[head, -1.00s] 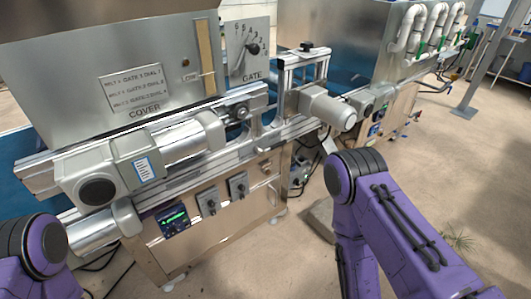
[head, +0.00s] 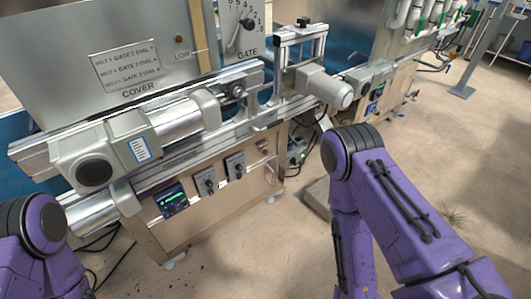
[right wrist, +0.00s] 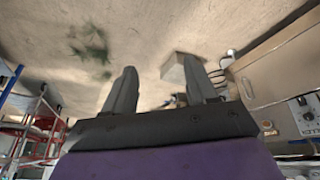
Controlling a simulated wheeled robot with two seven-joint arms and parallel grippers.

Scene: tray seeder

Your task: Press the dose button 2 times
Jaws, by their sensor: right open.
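I cannot pick out a dose button for certain in either view. The seeder's front panel (head: 217,221) carries a small lit display (head: 171,200) and two dark knobs on grey plates, the left one (head: 206,182) and the right one (head: 235,166). A small round fitting (head: 264,146) sits at the panel's upper right. My right gripper (right wrist: 160,68) is open and empty in the right wrist view, with blurred floor beyond its fingers. In the head view only purple arm links show, and both grippers are out of the picture there.
A grey motor housing (head: 97,160) and conveyor rails jut out above the panel. The cover (head: 60,72) and the gate dial plate (head: 237,20) stand above. A second motor (head: 325,88) sticks out at right. A grey block (head: 318,197) lies on the floor. Open floor (head: 450,150) spreads right.

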